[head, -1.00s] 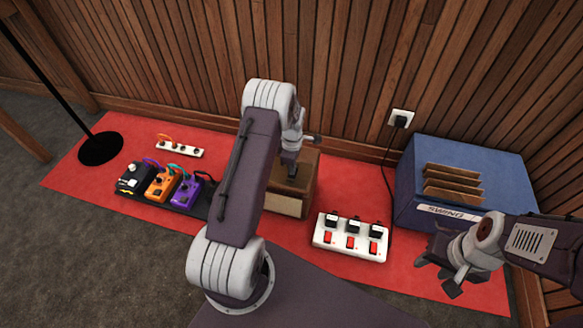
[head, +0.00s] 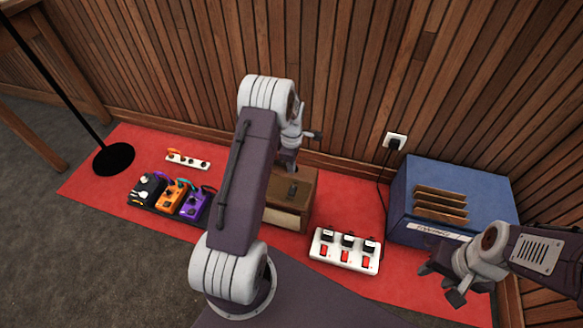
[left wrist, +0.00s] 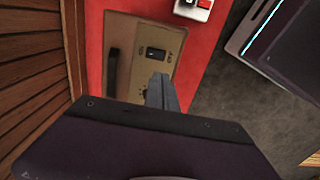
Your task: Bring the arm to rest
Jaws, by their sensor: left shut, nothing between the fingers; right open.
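My left arm rises through the middle of the head view. Its gripper (head: 289,161) points down, shut and empty, above the back of a brown box-shaped amplifier (head: 290,214). In the left wrist view, the closed fingers (left wrist: 161,90) show over the amplifier's tan top (left wrist: 138,55), which has a dark handle and a switch. They look apart from the top. My right gripper (head: 440,283) is open and empty at the lower right, in front of the blue box (head: 408,203).
A red mat (head: 345,190) holds a pedal board (head: 160,207) with several pedals, a small white power strip (head: 188,161) and a white three-switch box (head: 344,250). A wood-slat wall (head: 340,80) stands behind. A black stand base (head: 114,159) is at left.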

